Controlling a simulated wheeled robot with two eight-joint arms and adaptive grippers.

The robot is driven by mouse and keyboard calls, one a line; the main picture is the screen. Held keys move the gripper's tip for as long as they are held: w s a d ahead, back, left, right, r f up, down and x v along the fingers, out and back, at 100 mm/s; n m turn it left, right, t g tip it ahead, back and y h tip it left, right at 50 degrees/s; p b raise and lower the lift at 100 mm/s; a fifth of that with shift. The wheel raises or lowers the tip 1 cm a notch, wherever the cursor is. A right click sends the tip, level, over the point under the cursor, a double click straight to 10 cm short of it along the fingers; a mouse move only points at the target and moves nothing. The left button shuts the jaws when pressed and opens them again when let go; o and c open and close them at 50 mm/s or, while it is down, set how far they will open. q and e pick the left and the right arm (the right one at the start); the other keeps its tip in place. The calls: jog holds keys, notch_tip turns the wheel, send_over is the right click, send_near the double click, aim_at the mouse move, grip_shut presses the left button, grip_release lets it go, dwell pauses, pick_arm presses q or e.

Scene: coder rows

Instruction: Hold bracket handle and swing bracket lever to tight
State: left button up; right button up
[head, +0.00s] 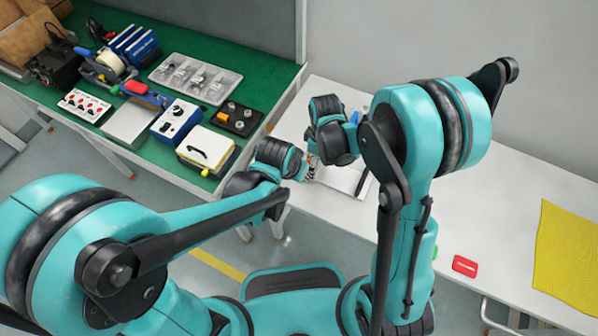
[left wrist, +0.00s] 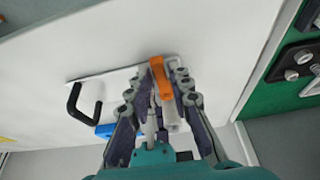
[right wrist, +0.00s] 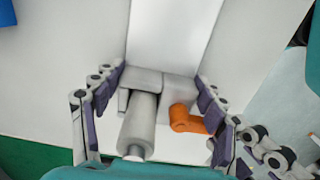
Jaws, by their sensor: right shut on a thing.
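The bracket is a pale grey block (right wrist: 178,88) with a grey cylindrical stub (right wrist: 140,115) and an orange lever (right wrist: 190,120). My right gripper (right wrist: 158,80) is shut on the bracket, its fingers at the block's two sides. The lever lies inside the right finger. In the left wrist view the orange lever (left wrist: 160,80) stands between the parted fingers of my left gripper (left wrist: 155,82), which is open around it. I cannot tell whether the fingers touch it. In the head view both hands meet at the white table, and they largely hide the bracket.
A black handle (left wrist: 73,102) sticks up from a pale plate beside the bracket. A green bench (head: 262,75) with boxes and tools stands at left. The white table (head: 425,228) is largely clear at right, with a red item (head: 465,265) and yellow cloth (head: 567,258).

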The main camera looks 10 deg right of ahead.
pick_arm(q)
grip_shut()
jog(key=m, duration=0.1)
jog(key=w+a+m, duration=0.1)
jog(key=m+g+h, duration=0.1)
jog(key=m, duration=0.1)
jog(key=shift+w+a, duration=0.25)
jog(key=shift+w, duration=0.05)
jog(key=w+m+g, duration=0.1)
jog(key=m, duration=0.1)
jog(key=w+a+m, duration=0.1)
jog(key=m, duration=0.1)
jog(key=shift+m+g+h, duration=0.3)
jog(key=shift+g+h, duration=0.1)
jog(key=w+m, duration=0.1)
jog(key=w+m+g, duration=0.1)
jog(key=m, duration=0.1)
jog(key=shift+m, duration=0.3)
jog(key=shift+w+d+m+g, duration=0.15)
jog(key=shift+w+m+g, duration=0.25)
jog(key=shift+m, duration=0.5)
jog(key=shift+w+d+m+g, duration=0.15)
jog(key=shift+w+m+g, duration=0.25)
jog(key=shift+m, duration=0.5)
